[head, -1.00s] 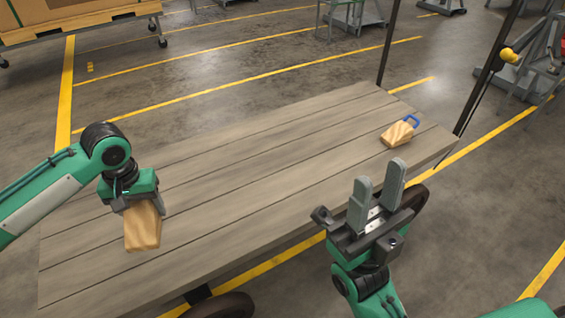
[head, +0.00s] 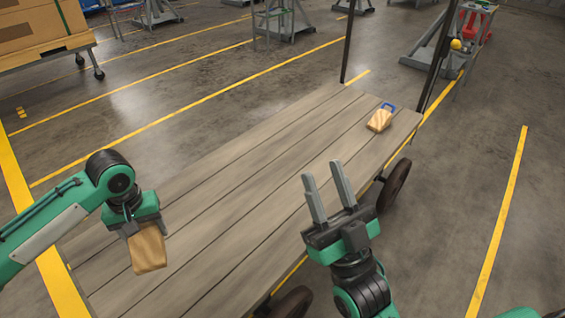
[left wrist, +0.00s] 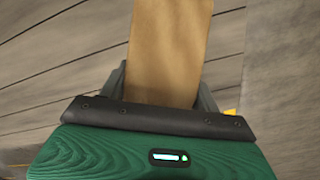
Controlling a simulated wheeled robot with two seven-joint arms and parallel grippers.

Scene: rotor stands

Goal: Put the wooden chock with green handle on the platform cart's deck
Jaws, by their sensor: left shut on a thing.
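My left gripper (head: 143,224) is shut on a wooden chock (head: 150,254), which hangs down from it over the left part of the platform cart's deck (head: 235,190). The chock's handle is hidden in the grip, so its colour does not show. In the left wrist view the chock (left wrist: 168,50) runs out from between the fingers, with deck planks beyond. I cannot tell whether its lower end touches the deck. My right gripper (head: 324,178) is open and empty, fingers pointing up, by the deck's near edge.
Another wooden chock with a blue handle (head: 379,121) lies at the deck's far right end, near the cart's dark uprights (head: 432,75). The deck between the two chocks is bare. A cart with boxes (head: 40,35) stands at the back left.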

